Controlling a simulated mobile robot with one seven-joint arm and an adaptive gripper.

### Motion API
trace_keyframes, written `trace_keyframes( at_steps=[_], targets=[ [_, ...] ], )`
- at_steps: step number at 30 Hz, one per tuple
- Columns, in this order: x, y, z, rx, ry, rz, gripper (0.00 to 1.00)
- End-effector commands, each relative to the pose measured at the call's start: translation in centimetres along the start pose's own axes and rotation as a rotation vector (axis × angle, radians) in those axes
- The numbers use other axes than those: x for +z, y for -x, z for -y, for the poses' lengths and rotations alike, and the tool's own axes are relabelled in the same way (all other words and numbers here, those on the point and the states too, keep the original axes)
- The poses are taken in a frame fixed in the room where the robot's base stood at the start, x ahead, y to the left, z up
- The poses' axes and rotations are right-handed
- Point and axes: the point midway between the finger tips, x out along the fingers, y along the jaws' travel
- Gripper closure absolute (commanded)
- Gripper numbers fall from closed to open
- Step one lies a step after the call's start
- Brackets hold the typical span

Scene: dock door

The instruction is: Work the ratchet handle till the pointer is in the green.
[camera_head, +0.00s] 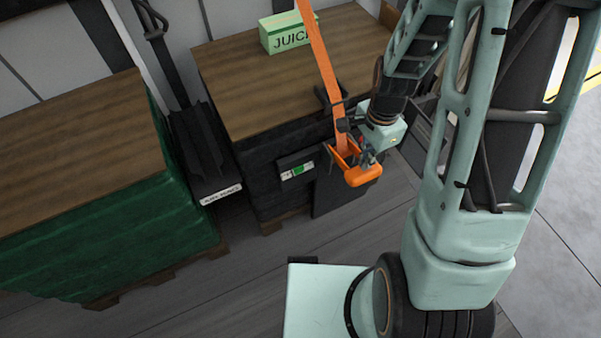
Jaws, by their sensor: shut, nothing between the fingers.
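An orange ratchet handle (363,178) sticks out from the front corner of the dark-wrapped pallet load, at the lower end of an orange strap (323,65). The strap runs up across the load's wooden top. My gripper (367,160) is shut and empty, right at the handle's upper right side. The fingers are partly hidden, and I cannot tell whether they touch the handle.
A green JUICE box (287,32) sits on the dark-wrapped load's top (260,80). A green-wrapped pallet load (120,235) stands at left. A dark labelled post base (205,160) stands between the loads. The grey floor (250,265) in front is clear.

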Motion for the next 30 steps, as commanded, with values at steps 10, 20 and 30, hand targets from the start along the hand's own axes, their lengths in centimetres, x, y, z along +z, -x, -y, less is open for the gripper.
trace_keyframes(
  at_steps=[10,20,30],
  targets=[
    [0.0,-2.5,0.0,0.001,0.0,0.001,1.0],
    [0.0,-4.5,0.0,0.0,0.0,0.001,1.0],
    [0.0,-5.5,0.0,-0.001,0.001,0.0,1.0]
  ],
)
